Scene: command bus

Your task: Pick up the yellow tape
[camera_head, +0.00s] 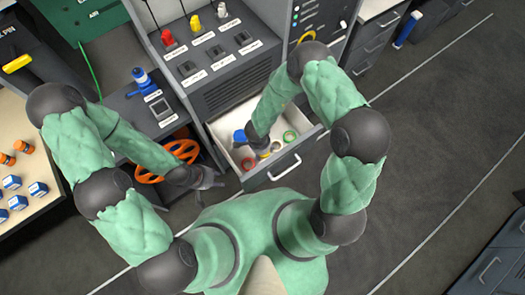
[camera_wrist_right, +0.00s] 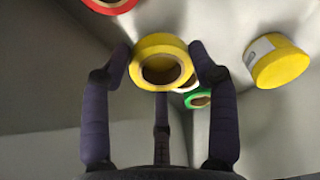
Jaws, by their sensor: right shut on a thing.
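My right gripper (camera_head: 262,152) reaches down into an open white drawer (camera_head: 224,128). In the right wrist view the fingers of the right gripper (camera_wrist_right: 160,58) are on both sides of a yellow tape roll (camera_wrist_right: 145,46) and shut on it. The roll has a brown core. A second yellow roll or tub with a pale label (camera_wrist_right: 285,68) lies to the right, apart from the fingers. My left gripper (camera_head: 208,180) is left of the drawer, empty, with its fingers spread.
The drawer also holds a red tape (camera_head: 248,163), a green tape (camera_head: 290,136) and a blue item (camera_head: 240,136). In the wrist view a green tape (camera_wrist_right: 198,103) is just beyond the held roll. An orange wheel (camera_head: 150,178) is near my left arm.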

